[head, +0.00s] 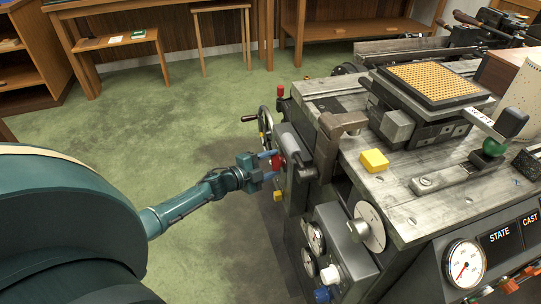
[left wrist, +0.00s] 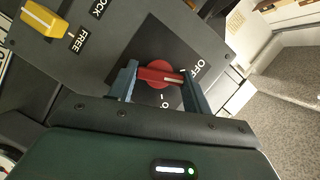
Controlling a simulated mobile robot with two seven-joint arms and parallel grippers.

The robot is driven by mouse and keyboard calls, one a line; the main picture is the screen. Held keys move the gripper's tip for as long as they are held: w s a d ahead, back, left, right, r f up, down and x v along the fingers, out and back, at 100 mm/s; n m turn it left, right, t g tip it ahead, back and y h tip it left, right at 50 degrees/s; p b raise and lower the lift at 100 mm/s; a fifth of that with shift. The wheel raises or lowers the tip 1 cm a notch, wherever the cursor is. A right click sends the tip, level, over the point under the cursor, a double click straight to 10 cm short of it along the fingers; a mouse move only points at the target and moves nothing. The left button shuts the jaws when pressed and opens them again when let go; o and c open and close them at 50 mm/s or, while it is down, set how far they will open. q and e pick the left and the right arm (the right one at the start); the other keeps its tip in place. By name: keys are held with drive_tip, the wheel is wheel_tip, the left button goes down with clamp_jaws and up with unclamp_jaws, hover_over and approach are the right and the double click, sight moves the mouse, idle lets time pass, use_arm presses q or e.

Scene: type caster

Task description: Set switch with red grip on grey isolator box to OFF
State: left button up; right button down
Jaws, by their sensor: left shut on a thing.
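The switch with the red grip (left wrist: 158,74) sits on a black square plate on the dark grey isolator box (left wrist: 110,60). My left gripper (left wrist: 160,86) has one finger at each end of the red bar and is shut on it. A pale mark on the bar's right end lies beside the right finger, near the OFF lettering (left wrist: 200,68). Another marking below the grip is partly hidden. In the head view, my left gripper (head: 267,167) reaches the red grip (head: 278,161) on the machine's left side. My right gripper is not in view.
A yellow lever (left wrist: 44,18) with LOCK and FREE labels is on the same panel. A handwheel (head: 265,127) is just beyond the switch. A yellow block (head: 374,160) lies on the machine's worn top (head: 400,205). The green floor to the left is clear.

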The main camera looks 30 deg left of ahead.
use_arm(q)
drive_tip(key=shift+a+r+n+g+p, duration=0.15)
drive_tip(key=shift+n+g+p, duration=0.45)
drive_tip(key=shift+n+p, duration=0.7)
drive_tip(key=shift+n, duration=0.1)
use_arm(e)
drive_tip(key=shift+w+a+g, duration=0.25)
drive_tip(key=shift+a+g, duration=0.25)
drive_tip(key=shift+r, duration=0.1)
use_arm(q)
drive_tip(key=o, duration=1)
drive_tip(key=p+v, duration=0.1)
drive_tip(key=v, duration=0.5)
drive_tip(key=p+v, duration=0.1)
drive_tip(key=v, duration=0.6)
drive_tip(key=shift+w+a+r+p, duration=0.1)
drive_tip(key=shift+w+a+p, duration=0.1)
drive_tip(key=shift+p, duration=0.1)
use_arm(e)
drive_tip(key=shift+s+d+r+n, duration=0.15)
drive_tip(key=shift+r+n, duration=0.25)
drive_tip(key=shift+r, duration=0.25)
